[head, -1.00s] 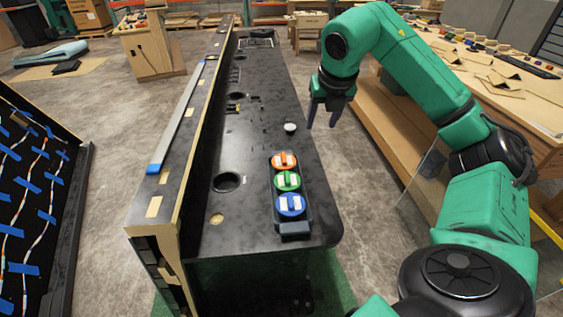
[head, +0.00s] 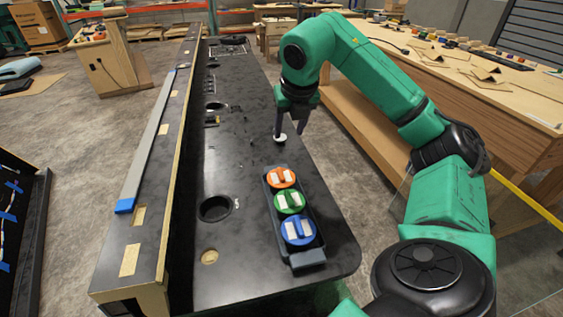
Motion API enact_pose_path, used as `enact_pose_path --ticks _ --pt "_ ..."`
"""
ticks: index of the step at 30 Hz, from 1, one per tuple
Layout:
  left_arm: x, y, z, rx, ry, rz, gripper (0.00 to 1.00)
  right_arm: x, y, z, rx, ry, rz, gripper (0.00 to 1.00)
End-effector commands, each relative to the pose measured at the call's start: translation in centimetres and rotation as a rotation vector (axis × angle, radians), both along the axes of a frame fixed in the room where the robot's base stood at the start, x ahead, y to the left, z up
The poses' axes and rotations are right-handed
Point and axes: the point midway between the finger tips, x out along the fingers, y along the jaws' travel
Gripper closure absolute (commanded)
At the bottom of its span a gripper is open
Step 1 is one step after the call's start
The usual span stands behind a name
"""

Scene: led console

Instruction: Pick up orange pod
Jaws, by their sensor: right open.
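The orange pod (head: 282,177) is a round disc with white blocks on top. It sits in the far end of a dark tray (head: 309,259), in a row with a green pod (head: 290,201) and a blue pod (head: 298,230). The tray lies on the black console top (head: 245,270). My right gripper (head: 290,136) is open and points down, beyond the tray and apart from the orange pod. Its fingers are beside a small white knob (head: 280,140) in the picture; I cannot tell whether they touch it. My left gripper is not in view.
The console has a round dark hole (head: 215,209) left of the tray and a raised ledge (head: 150,180) along its left side. A wooden workbench (head: 500,100) stands at the right. The console surface around the tray is mostly clear.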

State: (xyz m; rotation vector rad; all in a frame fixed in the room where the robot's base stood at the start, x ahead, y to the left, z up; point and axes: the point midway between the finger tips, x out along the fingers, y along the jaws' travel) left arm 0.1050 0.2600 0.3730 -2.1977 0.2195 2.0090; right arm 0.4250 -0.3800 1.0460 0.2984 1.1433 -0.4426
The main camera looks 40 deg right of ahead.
Motion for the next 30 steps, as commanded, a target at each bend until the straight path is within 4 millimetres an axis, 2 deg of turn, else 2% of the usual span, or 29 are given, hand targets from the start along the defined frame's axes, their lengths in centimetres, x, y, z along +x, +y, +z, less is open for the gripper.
enact_pose_path --ticks 1,2,7,11,18,25,30 --pt "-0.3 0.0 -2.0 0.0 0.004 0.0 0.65 0.0 0.0 -2.0 0.0 0.001 0.001 0.46" --pt "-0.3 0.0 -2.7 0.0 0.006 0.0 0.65 0.0 0.0 -2.7 0.0 0.001 0.001 0.46" --pt "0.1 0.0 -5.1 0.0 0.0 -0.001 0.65 0.1 0.0 -5.2 0.0 0.001 0.001 0.46" --pt "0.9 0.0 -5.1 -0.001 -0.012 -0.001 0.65 0.4 -0.2 -6.2 0.0 0.004 -0.001 0.46" --pt "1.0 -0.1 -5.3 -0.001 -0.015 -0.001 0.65 2.4 -1.3 -11.5 0.001 0.005 -0.001 0.46" --pt "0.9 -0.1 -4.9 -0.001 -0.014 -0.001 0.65 3.6 -2.0 -14.5 0.001 0.004 0.0 0.46" --pt "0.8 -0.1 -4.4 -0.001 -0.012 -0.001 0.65 4.7 -2.6 -17.4 0.002 0.003 -0.001 0.46"
